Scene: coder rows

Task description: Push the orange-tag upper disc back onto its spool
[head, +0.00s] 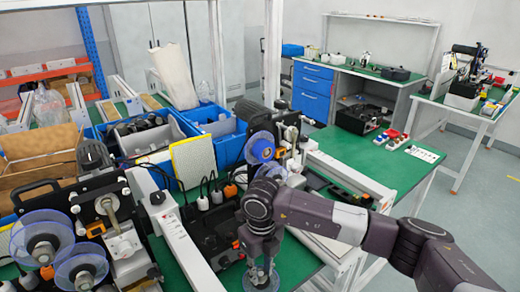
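My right arm comes in from the right, and its gripper (262,266) points down near the bottom edge, small and partly hidden by the wrist. I cannot tell whether its fingers are open. A clear round disc edge (262,281) shows just below it; I cannot tell whether they touch. My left gripper is not in view.
A white rail (350,174) runs beside the arm. Bare green bench (385,168) lies to the right. Further benches and blue drawers (312,92) stand behind.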

